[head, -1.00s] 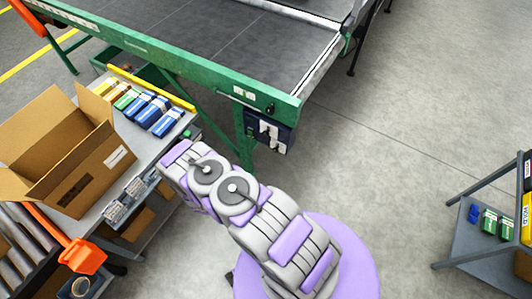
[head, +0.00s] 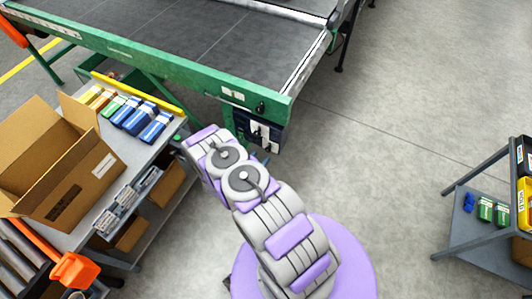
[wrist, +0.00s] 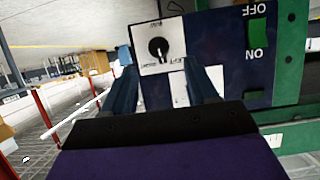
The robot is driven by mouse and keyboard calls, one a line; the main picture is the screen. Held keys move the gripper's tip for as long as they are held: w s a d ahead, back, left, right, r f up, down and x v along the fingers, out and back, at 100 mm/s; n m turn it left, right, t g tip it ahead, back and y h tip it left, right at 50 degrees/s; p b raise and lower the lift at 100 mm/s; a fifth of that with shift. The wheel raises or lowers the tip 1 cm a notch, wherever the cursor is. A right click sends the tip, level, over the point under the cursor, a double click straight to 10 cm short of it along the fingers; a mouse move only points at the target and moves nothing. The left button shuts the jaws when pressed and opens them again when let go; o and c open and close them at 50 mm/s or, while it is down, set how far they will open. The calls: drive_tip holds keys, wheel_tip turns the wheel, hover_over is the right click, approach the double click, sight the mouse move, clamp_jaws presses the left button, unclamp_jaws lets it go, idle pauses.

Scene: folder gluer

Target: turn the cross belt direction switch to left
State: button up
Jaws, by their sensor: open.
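The cross belt direction switch, a black rotary knob (wrist: 158,48) on a white labelled plate, shows in the wrist view on a dark blue control box (wrist: 225,60). The lettering appears upside down, and the knob's setting is too small to read surely. My gripper (wrist: 165,85) is open and empty, its two dark blue fingers spread below the knob in the picture and apart from it. In the head view the control box (head: 274,136) hangs under the conveyor's green corner, and my arm covers most of my gripper.
A green ON/OFF rocker (wrist: 257,33) sits right of the knob. The green-framed conveyor (head: 190,75) stands above the box. A bench with an open carton (head: 60,165) and several small boxes stands left. A shelf cart (head: 475,235) stands right. Floor between is clear.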

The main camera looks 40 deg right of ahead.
sight(266, 150)
drive_tip(key=b+x, duration=0.1)
drive_tip(key=x, duration=0.6)
drive_tip(key=shift+f, duration=0.1)
drive_tip(key=shift+c, duration=0.2)
drive_tip(key=c, duration=1)
drive_tip(key=shift+b, duration=0.4)
drive_tip(key=shift+w+a+f+n+g+h+b, duration=0.15)
drive_tip(key=shift+n+g+b, duration=0.2)
drive_tip(key=shift+n, duration=0.25)
drive_tip(key=shift+w+d+r+n+g+h+b, duration=0.15)
drive_tip(key=shift+n+g+b, duration=0.1)
drive_tip(key=shift+n+b, duration=0.25)
drive_tip(key=shift+a+f+n+g+h, duration=0.1)
drive_tip(key=shift+n+g+h, duration=0.3)
drive_tip(key=shift+n, duration=0.45)
drive_tip(key=shift+a+n+g+h, duration=0.1)
drive_tip(key=shift+n+g+h, duration=0.1)
drive_tip(key=shift+n+g, duration=0.5)
drive_tip(key=shift+w+n, duration=0.1)
drive_tip(key=shift+n, duration=0.15)
